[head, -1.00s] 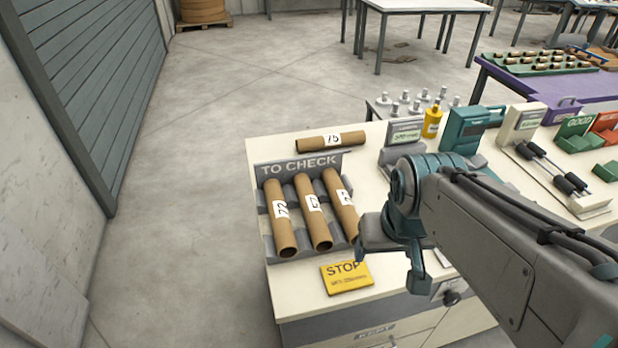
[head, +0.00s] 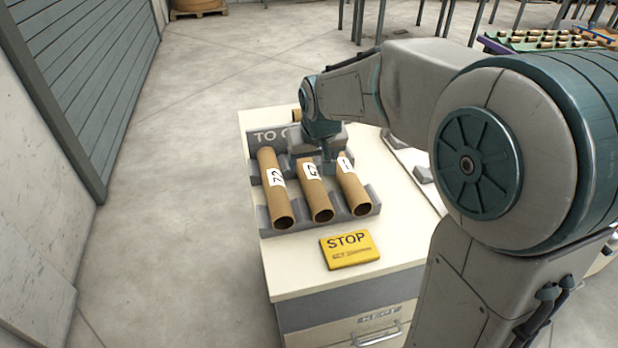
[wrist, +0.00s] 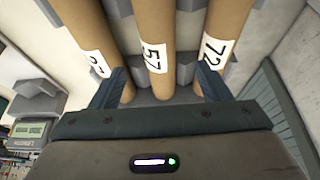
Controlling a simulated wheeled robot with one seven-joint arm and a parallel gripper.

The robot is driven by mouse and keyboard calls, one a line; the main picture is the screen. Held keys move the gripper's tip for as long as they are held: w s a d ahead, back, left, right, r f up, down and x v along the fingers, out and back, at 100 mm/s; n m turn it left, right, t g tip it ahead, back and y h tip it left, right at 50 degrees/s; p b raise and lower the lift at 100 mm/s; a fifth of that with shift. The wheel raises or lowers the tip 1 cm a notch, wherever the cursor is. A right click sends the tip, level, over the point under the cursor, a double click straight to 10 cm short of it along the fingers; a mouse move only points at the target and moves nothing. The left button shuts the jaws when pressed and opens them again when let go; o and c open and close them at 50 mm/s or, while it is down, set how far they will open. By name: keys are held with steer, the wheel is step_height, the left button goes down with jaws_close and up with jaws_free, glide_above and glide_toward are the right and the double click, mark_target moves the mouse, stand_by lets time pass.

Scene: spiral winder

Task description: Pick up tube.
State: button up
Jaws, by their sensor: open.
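Three brown cardboard tubes lie side by side in the grey "TO CHECK" rack (head: 262,215). The left tube (head: 268,180) is labelled 72, the middle tube (head: 316,196) 57, and the right tube (head: 354,194) has a partly readable label. My gripper (head: 318,165) is over the upper part of the middle tube, open and empty. In the wrist view, my gripper's fingers (wrist: 160,78) stand on either side of the 57 tube (wrist: 154,25), with the 72 tube (wrist: 220,30) to the right. I cannot tell whether the fingertips are above the tube or down beside it.
Another tube (head: 297,114) behind the rack is mostly hidden by my arm. A yellow STOP sign (head: 348,249) lies in front of the rack on the cream cabinet top (head: 300,275). A grey device with a display (wrist: 32,130) shows at the wrist view's left. Open floor lies left.

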mark_target(310, 173)
steer(key=x, duration=0.8)
steer(key=shift+f, duration=0.25)
steer(key=c, duration=1.1)
